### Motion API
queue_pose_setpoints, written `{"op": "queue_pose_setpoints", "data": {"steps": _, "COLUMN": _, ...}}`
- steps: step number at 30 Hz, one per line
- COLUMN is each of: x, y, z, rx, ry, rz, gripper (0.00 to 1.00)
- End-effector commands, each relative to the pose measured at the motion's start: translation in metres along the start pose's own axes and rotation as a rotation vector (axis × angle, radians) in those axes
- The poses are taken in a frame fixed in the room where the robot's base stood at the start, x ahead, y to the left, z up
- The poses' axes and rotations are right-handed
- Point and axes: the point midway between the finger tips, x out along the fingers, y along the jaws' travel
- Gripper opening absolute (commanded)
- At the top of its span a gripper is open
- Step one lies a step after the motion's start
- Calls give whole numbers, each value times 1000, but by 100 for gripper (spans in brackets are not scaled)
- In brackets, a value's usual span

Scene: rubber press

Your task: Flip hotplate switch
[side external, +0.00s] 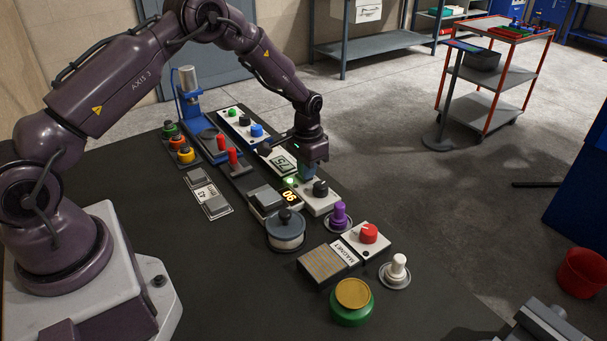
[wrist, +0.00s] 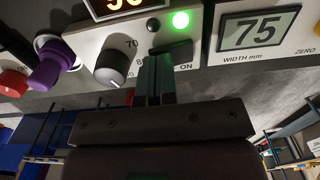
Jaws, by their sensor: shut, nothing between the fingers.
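The hotplate control panel (side external: 320,205) is a white box with a black dial (wrist: 113,68), an orange number display (wrist: 112,5) and a lit green lamp (wrist: 180,20). A dark rocker switch (wrist: 171,48) sits beside the "ON" label, below the lamp in the wrist view. My gripper (wrist: 157,62) is shut and empty, its fingertips right at the switch. I cannot tell whether they touch it. In the side view my gripper (side external: 308,175) points down over the panel between lamp and dial and hides the switch.
A purple knob (side external: 339,215) and a red dial (side external: 368,233) stand near the panel. A white box with a "75" width display (side external: 283,162) adjoins it. A grey round pot (side external: 286,230) and red levers (side external: 232,157) are close by.

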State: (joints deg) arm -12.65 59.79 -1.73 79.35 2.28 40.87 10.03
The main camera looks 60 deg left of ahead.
Motion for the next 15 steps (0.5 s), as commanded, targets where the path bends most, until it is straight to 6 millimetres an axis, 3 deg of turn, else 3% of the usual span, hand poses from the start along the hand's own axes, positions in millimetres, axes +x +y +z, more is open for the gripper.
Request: {"op": "queue_pose_setpoints", "data": {"steps": 15, "x": 4, "y": 0, "z": 0, "rx": 0, "ry": 0, "rz": -1, "gripper": 0}}
